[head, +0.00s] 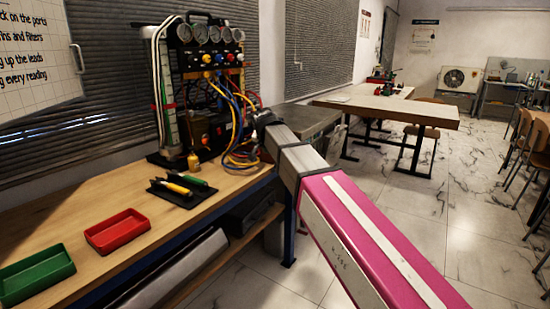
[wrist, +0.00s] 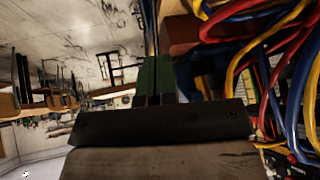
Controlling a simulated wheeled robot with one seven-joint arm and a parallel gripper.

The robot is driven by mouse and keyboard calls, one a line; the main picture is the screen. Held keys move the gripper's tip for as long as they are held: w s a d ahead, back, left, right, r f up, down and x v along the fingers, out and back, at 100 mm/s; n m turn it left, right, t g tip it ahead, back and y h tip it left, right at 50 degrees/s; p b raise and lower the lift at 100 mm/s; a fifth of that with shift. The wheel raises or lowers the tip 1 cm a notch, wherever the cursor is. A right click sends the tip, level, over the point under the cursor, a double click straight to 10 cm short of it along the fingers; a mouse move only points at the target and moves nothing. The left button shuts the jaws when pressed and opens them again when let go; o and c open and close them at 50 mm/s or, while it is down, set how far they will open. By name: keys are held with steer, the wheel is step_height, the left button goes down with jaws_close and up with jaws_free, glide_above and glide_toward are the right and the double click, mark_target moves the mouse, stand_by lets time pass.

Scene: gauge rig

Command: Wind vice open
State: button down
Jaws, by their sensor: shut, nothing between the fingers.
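I cannot clearly make out a vice in either view. A small green and red object (head: 386,88) stands on the far wooden table in the head view, too small to tell what it is. My gripper (head: 262,117) is at the end of my outstretched arm, beside the coloured hoses. Its fingertips are hard to see in the head view. In the wrist view, green finger-like parts (wrist: 154,78) stand close together beyond a dark bar, with nothing visible held. My gripper is shut and empty.
The gauge panel (head: 207,58) with looped hoses (head: 238,128) stands just left of my gripper. The hoses also show close by in the wrist view (wrist: 250,40). The bench (head: 150,195) holds a red tray (head: 117,231), a green tray (head: 35,276) and tools.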

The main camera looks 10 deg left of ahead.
steer(key=d+f+n+t+y, duration=0.3)
steer(key=d+n+y, duration=0.5)
steer(key=n, duration=1.2)
steer(key=d+f+x, duration=0.1)
steer(key=x, duration=1.1)
steer(key=shift+w+d+f, duration=0.3)
steer(key=shift+w+f, duration=0.05)
steer(key=shift+w, duration=0.1)
